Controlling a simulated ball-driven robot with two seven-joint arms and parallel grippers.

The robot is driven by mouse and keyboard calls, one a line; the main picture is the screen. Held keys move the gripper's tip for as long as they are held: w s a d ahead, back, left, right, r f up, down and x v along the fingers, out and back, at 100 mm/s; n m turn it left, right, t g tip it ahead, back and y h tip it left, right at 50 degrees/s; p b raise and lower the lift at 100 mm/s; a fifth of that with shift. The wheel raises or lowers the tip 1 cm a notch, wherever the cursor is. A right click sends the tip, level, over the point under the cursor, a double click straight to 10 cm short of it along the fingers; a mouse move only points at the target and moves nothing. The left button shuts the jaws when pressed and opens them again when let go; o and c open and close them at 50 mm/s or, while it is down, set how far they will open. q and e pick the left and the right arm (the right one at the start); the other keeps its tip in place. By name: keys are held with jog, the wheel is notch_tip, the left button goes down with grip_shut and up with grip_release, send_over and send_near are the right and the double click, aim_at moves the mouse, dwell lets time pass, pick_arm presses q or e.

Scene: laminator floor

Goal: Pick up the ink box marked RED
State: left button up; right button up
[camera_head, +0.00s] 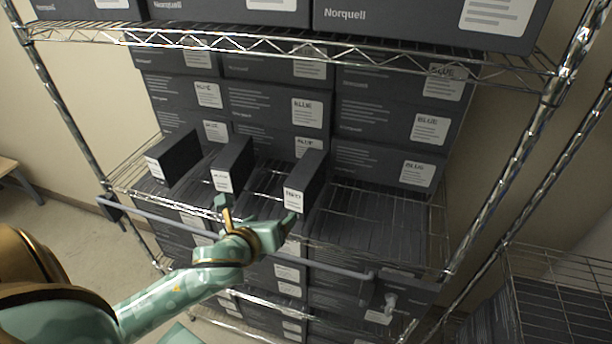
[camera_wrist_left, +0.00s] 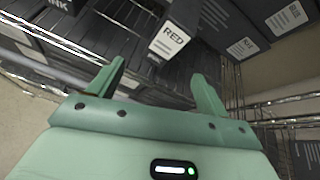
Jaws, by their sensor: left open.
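The ink box marked RED (camera_head: 307,180) is a narrow dark box with a white label on its front end. It is the rightmost of three narrow boxes standing apart on the wire shelf. Its label reads RED in the left wrist view (camera_wrist_left: 173,40), where it lies beyond the gap between my fingers. My left gripper (camera_head: 256,214) is open and empty, in front of and a little below the box, its right fingertip close below the label in the head view. The fingers also show in the left wrist view (camera_wrist_left: 155,85), apart from the box. My right gripper is not in view.
Two similar boxes, the middle (camera_head: 234,163) and left (camera_head: 174,156), stand left of it. Stacked cartons (camera_head: 270,105) marked BLUE fill the back. A wire shelf (camera_head: 300,42) with cartons hangs above. A grey bar (camera_head: 330,268) crosses the front; a post (camera_head: 500,190) stands at right.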

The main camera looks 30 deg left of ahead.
aim_at(295, 188)
pick_arm(q)
notch_tip(295, 188, up, 4)
jog(key=w+m+t, duration=0.1)
jog(key=w+m, duration=0.1)
jog(key=m, duration=0.3)
jog(key=shift+h, duration=0.3)
jog(key=x, duration=1)
jog(key=shift+d, duration=0.15)
jog(key=x, duration=0.5)
jog(key=shift+w+f, duration=0.15)
jog(key=shift+w, duration=0.1)
jog(key=shift+s+a+p, duration=0.15)
jog(key=shift+a+p, duration=0.1)
jog(key=shift+p, duration=0.05)
jog(key=c, duration=1.4)
